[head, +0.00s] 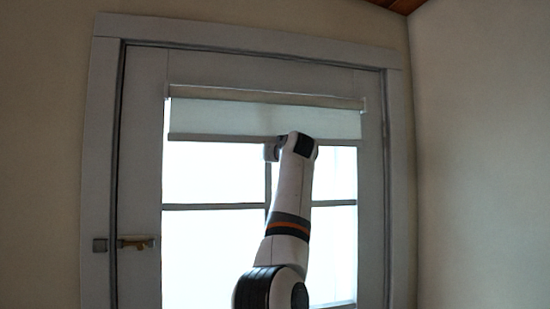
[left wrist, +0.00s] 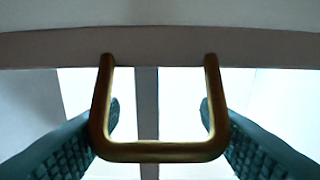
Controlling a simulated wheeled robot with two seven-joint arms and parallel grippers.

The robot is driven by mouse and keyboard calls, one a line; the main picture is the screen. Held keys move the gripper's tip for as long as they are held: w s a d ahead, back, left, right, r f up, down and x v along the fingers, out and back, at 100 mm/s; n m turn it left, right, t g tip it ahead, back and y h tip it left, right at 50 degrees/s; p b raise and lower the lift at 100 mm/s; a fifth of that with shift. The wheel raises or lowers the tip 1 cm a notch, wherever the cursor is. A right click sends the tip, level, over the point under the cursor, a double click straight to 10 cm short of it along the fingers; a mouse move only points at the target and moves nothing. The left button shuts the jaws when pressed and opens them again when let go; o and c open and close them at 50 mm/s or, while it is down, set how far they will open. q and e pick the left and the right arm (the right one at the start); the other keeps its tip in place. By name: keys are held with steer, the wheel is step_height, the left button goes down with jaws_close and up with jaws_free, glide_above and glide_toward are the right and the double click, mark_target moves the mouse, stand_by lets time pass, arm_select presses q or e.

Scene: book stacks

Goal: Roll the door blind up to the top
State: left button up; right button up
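The door blind (head: 225,118) is a pale panel hanging from a roller near the top of the door window. It covers only the upper part of the glass. One arm, which I take as my left, reaches up to its lower edge, with part of the gripper (head: 271,152) showing there. In the left wrist view a brass U-shaped handle (left wrist: 160,152) hangs from the blind's grey bottom bar (left wrist: 185,43). My left gripper (left wrist: 160,115) is open, its dark green ridged fingers apart on either side of the handle. The handle partly hides the fingertips. My right gripper is not in view.
The grey door (head: 142,180) is shut in its frame (head: 98,170), with a brass lever handle (head: 136,242) at the left. Bright window panes (head: 210,250) lie below the blind. A plain wall (head: 480,150) stands at the right.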

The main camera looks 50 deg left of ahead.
arm_select(q)
steer(key=shift+o, duration=0.7)
steer(key=shift+w, duration=0.25)
steer(key=b+v, duration=0.7)
steer(key=v, duration=0.5)
steer(key=shift+c, duration=0.4)
